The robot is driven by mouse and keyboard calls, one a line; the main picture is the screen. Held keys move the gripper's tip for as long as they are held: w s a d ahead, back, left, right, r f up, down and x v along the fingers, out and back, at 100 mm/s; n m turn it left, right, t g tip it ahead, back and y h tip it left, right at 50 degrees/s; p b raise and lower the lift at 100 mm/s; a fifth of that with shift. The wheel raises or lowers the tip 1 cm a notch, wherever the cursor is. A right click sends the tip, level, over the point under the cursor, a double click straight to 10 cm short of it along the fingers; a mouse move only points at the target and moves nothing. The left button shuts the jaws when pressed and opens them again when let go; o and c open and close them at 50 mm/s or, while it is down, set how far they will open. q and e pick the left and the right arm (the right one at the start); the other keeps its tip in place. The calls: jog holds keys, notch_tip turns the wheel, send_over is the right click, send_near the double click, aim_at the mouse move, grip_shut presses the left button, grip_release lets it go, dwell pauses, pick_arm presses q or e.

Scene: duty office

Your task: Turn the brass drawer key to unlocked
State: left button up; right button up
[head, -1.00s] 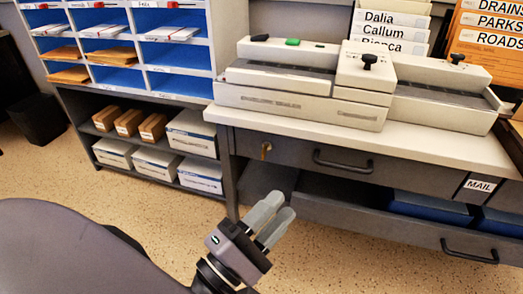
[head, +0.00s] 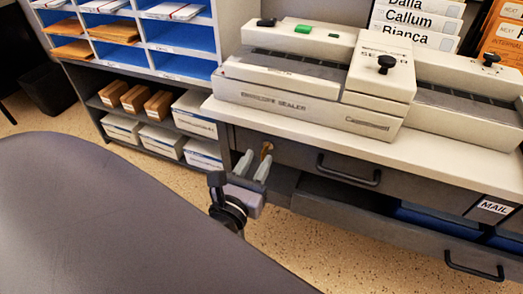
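The brass drawer key (head: 266,150) sits in the lock at the left end of the dark upper drawer (head: 330,165), under the white counter. My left gripper (head: 254,164) is just below and in front of the key, with its two grey fingers pointing up toward the drawer face. A gap shows between the fingers, and nothing is held in it. The fingertips look close to the key; I cannot tell whether they touch it. The key's exact angle is too small to read. My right gripper is not in view.
The envelope sealer (head: 290,100) stands on the white counter (head: 440,160) above the drawer. A black drawer handle (head: 348,172) sticks out to the right of the key. Shelves with boxes (head: 160,140) are on the left.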

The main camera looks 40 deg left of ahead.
aim_at(262, 153)
pick_arm(q)
jog(key=shift+x, duration=1.6)
grip_shut()
